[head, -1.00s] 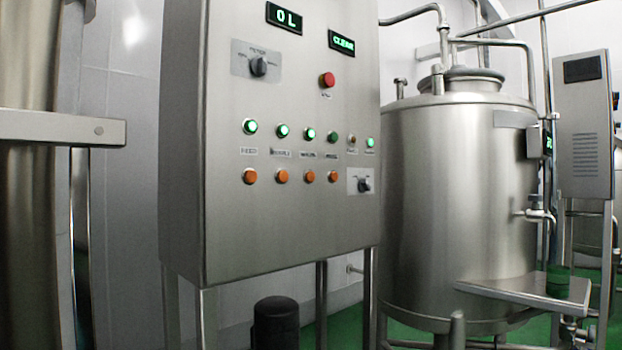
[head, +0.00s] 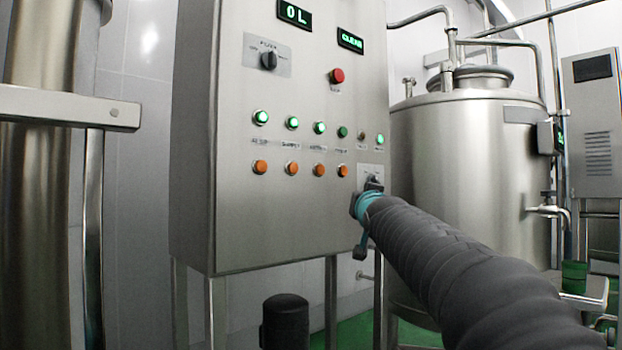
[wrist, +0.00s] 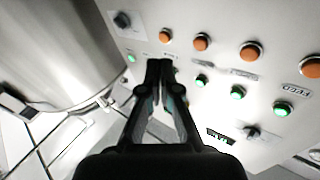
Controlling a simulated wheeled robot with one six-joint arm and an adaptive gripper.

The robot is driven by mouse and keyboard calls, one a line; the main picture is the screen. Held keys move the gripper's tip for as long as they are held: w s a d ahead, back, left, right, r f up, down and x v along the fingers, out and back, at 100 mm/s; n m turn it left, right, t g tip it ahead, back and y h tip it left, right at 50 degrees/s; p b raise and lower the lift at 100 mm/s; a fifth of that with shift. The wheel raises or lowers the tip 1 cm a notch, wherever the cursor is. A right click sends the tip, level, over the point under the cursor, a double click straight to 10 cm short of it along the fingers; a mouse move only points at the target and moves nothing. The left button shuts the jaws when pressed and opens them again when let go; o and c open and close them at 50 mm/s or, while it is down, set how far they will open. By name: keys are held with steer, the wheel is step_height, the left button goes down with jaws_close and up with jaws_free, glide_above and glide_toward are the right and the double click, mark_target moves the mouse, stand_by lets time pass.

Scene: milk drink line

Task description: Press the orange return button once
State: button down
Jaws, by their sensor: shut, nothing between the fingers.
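The control panel carries a lower row of orange buttons. In the head view the rightmost orange button (head: 342,170) is left of my gripper (head: 372,188); in the wrist view this button (wrist: 165,36) is just beyond the fingertips (wrist: 160,65). Its label is too small to read, so I cannot confirm which button is return. The other orange buttons run leftward in the head view, the far-left one (head: 259,167) labelled FEED in the wrist view. My gripper is shut and empty, in front of the panel's right side; contact with the panel cannot be told.
A selector knob (wrist: 122,19) sits beside the orange row; my gripper overlaps its plate (head: 370,171) in the head view. Green lamps (head: 292,123) are above the orange row. A red button (head: 337,76) is higher. A steel tank (head: 460,140) stands right of the panel.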

mark_target(321, 170)
steer(key=w+r+t+b, duration=0.1)
steer(key=w+r+t, duration=0.3)
steer(key=w+r, duration=0.2)
steer(key=shift+d+r, duration=0.25)
steer(key=shift+r, duration=0.55)
steer(key=shift+w, duration=0.15)
steer(key=shift+w+a+p, duration=0.85)
steer(key=shift+w+p, duration=0.3)
steer(key=shift+p, duration=0.05)
steer(key=shift+w+a+p, duration=0.9)
steer(key=shift+w+p, duration=0.3)
steer(key=shift+p, duration=0.05)
steer(key=shift+w+a+p, duration=0.85)
steer(key=shift+w+p, duration=0.3)
steer(key=shift+p, duration=0.05)
steer(key=shift+w, duration=0.15)
steer(key=shift+w+a+p, duration=0.2)
steer(key=shift+p, duration=0.2)
